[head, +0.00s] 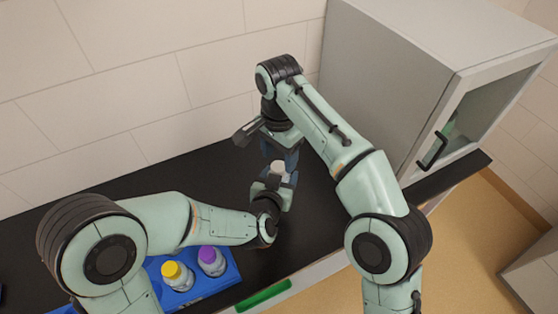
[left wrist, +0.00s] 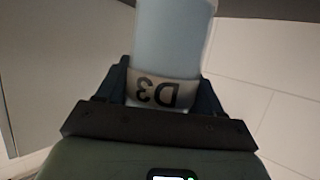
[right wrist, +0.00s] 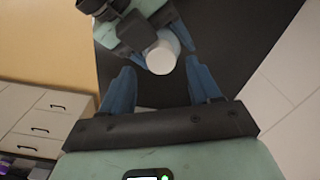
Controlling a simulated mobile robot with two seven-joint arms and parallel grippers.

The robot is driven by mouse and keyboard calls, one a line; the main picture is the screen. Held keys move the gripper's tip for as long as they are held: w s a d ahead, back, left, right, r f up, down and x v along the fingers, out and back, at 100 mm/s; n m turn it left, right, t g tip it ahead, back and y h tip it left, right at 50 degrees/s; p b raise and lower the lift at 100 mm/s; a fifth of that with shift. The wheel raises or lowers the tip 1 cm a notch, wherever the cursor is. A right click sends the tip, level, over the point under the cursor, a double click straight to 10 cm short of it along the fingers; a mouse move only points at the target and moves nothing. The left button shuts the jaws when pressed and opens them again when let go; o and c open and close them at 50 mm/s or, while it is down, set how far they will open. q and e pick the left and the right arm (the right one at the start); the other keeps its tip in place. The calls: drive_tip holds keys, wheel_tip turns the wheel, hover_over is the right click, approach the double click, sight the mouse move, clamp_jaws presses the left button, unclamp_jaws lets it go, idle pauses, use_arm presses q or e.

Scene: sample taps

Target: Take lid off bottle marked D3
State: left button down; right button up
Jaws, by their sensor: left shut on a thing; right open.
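The bottle marked D3 (left wrist: 168,40) is pale blue-grey with a light label; the D3 on it reads upside down in the left wrist view. My left gripper (head: 272,187) is shut on this bottle and holds it above the counter. Its white lid (head: 278,167) faces up toward my right gripper (head: 280,155), which points down just above it. In the right wrist view the lid (right wrist: 162,55) lies beyond and between the fingertips of my right gripper (right wrist: 163,82), which is open and empty. The lid shows no contact with those fingers.
A blue rack (head: 228,279) at the front left of the black counter (head: 330,205) holds a yellow-lidded bottle (head: 177,275) and a purple-lidded bottle (head: 211,261). A grey cabinet (head: 390,80) with a glass door stands at the right. A green handle (head: 263,296) is on the counter front.

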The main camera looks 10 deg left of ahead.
sight(280, 166)
drive_tip(key=shift+f, duration=1.55)
drive_tip(key=c, duration=1.1)
drive_tip(key=n, duration=0.5)
drive_tip(key=shift+n, duration=0.4)
drive_tip(key=n, duration=0.4)
drive_tip(key=o, duration=1.1)
drive_tip(key=shift+o, duration=0.2)
